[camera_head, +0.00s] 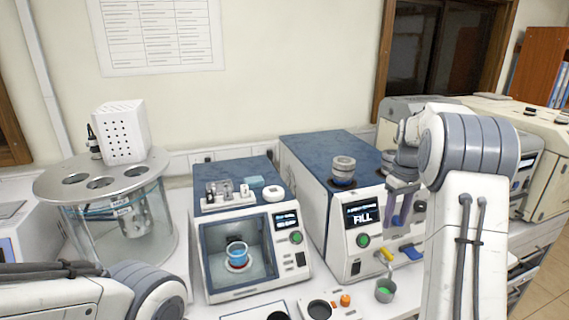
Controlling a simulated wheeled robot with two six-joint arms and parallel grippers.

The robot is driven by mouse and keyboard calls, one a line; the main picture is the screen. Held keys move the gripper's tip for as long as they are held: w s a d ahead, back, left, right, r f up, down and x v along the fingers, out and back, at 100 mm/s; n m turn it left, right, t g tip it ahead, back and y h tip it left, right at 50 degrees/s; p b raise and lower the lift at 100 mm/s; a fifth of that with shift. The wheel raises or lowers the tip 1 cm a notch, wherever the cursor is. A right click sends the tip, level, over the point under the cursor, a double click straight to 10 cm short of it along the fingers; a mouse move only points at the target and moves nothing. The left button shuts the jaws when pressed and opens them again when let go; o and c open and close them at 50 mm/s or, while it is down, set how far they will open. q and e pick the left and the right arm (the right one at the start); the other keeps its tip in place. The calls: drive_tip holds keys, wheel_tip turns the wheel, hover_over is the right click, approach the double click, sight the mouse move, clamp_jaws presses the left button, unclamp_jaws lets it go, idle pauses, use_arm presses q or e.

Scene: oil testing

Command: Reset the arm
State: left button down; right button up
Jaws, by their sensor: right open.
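My right arm (470,150) rises at the right and bends over at the top, its wrist pointing down in front of the second machine. My right gripper (400,217) hangs there, open, with nothing seen between its fingers. It is above a small metal cup (386,291) with green contents and apart from it. My left arm (70,300) shows only as links at the lower left corner. Its gripper is out of the picture.
A blue-topped machine (252,280) holds a blue beaker (237,252) in its chamber. A taller machine (345,270) reads "FILL" and bears a round metal container (344,170). A round glass bath (160,215) stands left. Yellow and blue handles are near the metal cup.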

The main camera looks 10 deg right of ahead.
drive_tip(key=s+a+r+n, duration=0.1)
drive_tip(key=s+a+n, duration=0.15)
drive_tip(key=a, duration=1.15)
drive_tip(key=s+a+n, duration=0.1)
drive_tip(key=s+a, duration=0.3)
drive_tip(key=a, duration=1)
drive_tip(key=s+a+f+n, duration=0.1)
drive_tip(key=s+a, duration=0.2)
drive_tip(key=s, duration=0.4)
drive_tip(key=s+a+f, duration=0.2)
drive_tip(key=s+a, duration=0.2)
drive_tip(key=s, duration=0.3)
drive_tip(key=s+a+f+n+y+b, duration=0.1)
drive_tip(key=s+a, duration=0.2)
drive_tip(key=s, duration=0.4)
drive_tip(key=shift+s+a+f+n, duration=0.2)
drive_tip(key=shift+s+n, duration=0.15)
drive_tip(key=shift+s, duration=0.05)
